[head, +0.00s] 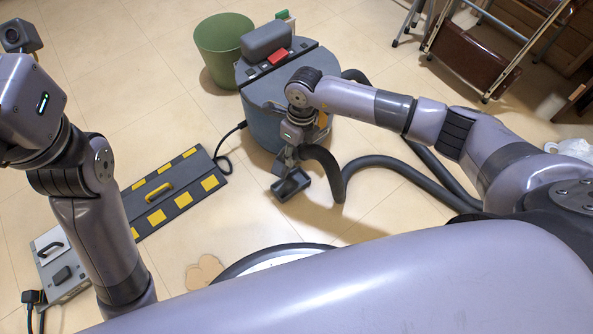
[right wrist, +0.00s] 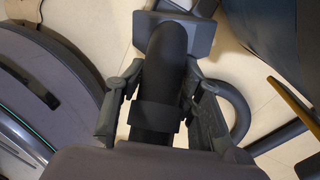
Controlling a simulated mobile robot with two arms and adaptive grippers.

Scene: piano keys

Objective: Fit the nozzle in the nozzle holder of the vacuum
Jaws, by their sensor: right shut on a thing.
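The vacuum (head: 256,118) is a blue-grey drum with a dark lid, a raised grey box and a red part on top. It stands upright on the floor at the upper middle of the head view. My right gripper (head: 291,157) is low at its front side, shut on the dark nozzle (head: 291,185). In the right wrist view the fingers (right wrist: 157,110) close on both sides of the nozzle's black tube (right wrist: 166,62), with its wide grey head (right wrist: 186,22) beyond. The nozzle is apart from the holder as far as shows; I cannot make out the holder. My left gripper is out of view.
A thick black hose (head: 375,161) loops over the floor right of the nozzle. A green bin (head: 222,50) stands behind the vacuum. A dark panel with yellow patches (head: 182,190) lies left. A folding stool (head: 475,62) is at the upper right.

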